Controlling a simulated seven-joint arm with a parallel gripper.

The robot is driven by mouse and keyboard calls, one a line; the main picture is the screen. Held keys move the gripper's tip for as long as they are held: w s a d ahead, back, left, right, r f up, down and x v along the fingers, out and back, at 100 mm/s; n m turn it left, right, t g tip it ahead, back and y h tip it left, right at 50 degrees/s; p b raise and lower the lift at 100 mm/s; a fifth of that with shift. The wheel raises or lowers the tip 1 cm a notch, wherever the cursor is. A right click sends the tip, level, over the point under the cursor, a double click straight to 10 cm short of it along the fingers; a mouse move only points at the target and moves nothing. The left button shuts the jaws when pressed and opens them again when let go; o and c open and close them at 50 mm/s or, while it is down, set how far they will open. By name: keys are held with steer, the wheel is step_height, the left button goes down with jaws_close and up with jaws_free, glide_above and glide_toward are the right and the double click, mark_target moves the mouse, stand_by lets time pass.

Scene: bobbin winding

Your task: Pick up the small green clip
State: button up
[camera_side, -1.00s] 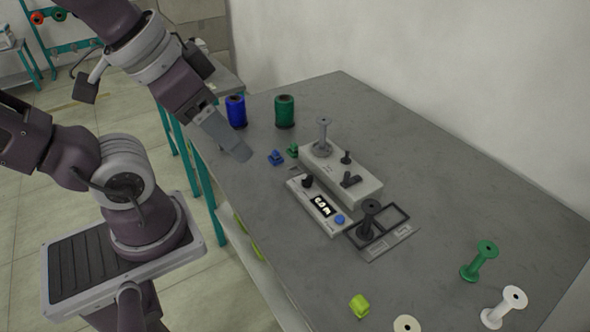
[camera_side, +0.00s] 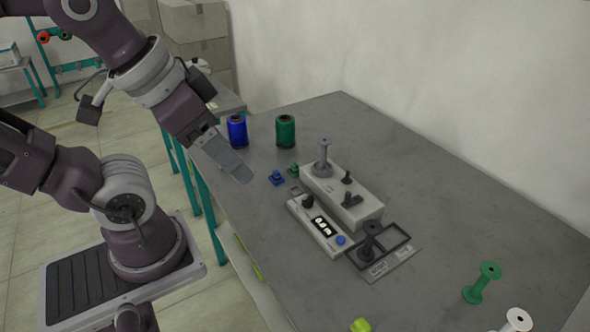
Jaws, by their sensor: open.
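The small green clip (camera_side: 293,170) lies on the grey table, just right of a small blue clip (camera_side: 277,178) and near the left end of the grey winding machine (camera_side: 341,194). My gripper (camera_side: 246,178) is left of both clips, pointing down and to the right. It is empty and apart from the clips. The gap between its fingers is hard to see from this side.
A blue spool (camera_side: 237,131) and a green spool (camera_side: 285,131) stand behind the clips. A control box (camera_side: 318,228) with a display sits in front of the machine. A dark bobbin (camera_side: 370,240) stands in a frame.

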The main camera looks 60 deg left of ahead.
steer(key=c, duration=0.5)
steer(key=w+a+r+n+g, duration=0.15)
steer(key=w+a+n, duration=0.25)
steer(key=w, duration=0.6)
steer(key=n+g, duration=0.4)
steer(key=n, duration=1)
glide_above(295, 164)
step_height(295, 164, down, 26)
steer(key=shift+r, duration=0.1)
step_height(295, 164, down, 7)
steer(key=shift+r, duration=0.15)
steer(key=shift+c, duration=0.5)
